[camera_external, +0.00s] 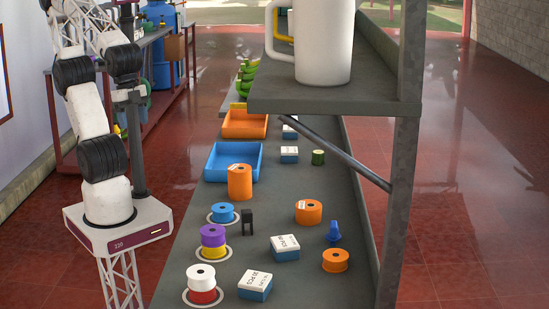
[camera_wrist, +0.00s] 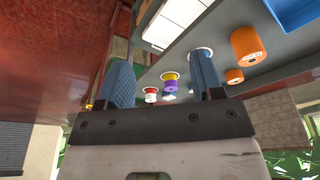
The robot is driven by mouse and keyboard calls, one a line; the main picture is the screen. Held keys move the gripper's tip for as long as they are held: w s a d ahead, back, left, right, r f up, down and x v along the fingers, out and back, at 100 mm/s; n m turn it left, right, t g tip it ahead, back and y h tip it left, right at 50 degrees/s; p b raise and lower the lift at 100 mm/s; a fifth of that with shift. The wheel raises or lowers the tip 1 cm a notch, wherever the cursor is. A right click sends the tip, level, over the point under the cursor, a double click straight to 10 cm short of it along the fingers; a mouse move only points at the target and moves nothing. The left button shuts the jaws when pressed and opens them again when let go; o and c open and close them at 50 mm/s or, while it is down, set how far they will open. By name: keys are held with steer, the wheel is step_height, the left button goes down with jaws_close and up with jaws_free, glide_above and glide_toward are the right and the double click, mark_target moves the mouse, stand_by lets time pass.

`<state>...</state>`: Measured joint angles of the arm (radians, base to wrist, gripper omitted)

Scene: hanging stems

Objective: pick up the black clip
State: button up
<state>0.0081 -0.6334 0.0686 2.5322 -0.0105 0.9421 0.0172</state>
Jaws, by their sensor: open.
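The black clip (camera_external: 248,221) stands upright on the grey bench in the external view, just right of a blue spool (camera_external: 222,212). I cannot make it out in the wrist view; the right finger may cover it. My gripper (camera_wrist: 162,68) shows in the wrist view with its two blue fingers wide apart and nothing between them at close range. It is away from the bench things, which look small beyond it. In the external view the arm runs out of the top left and the gripper is not seen.
Purple-on-yellow (camera_external: 213,238) and white-on-red (camera_external: 201,280) spool stacks stand in front of the clip. An orange spool (camera_external: 240,182) stands behind it, and a box (camera_external: 285,247) in front right. A raised shelf (camera_external: 335,98) with a white mug (camera_external: 323,45) overhangs the bench's far part.

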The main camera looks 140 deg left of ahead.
steer(key=m+t+y, duration=0.1)
steer(key=m+y, duration=1)
steer(key=m, duration=0.6)
glide_toward(247, 222)
steer(key=s+a+r, duration=0.5)
steer(key=s+a, duration=0.2)
steer(key=s, duration=0.4)
steer(key=w+d+f+m+t, duration=0.1)
steer(key=w+f+m, duration=0.1)
steer(key=w, duration=0.1)
steer(key=w+d+f+m+t, duration=0.1)
steer(key=w+f+m, duration=0.1)
steer(key=w+m, duration=0.1)
steer(key=w+d+f+m+t, duration=0.1)
steer(key=w+f+m, duration=0.1)
steer(key=w, duration=0.1)
steer(key=shift+w+f+t+y, duration=0.2)
steer(key=shift+w+t+y, duration=0.1)
steer(key=shift+t, duration=0.1)
steer(key=shift+x, duration=1.3)
steer(key=shift+a, duration=0.1)
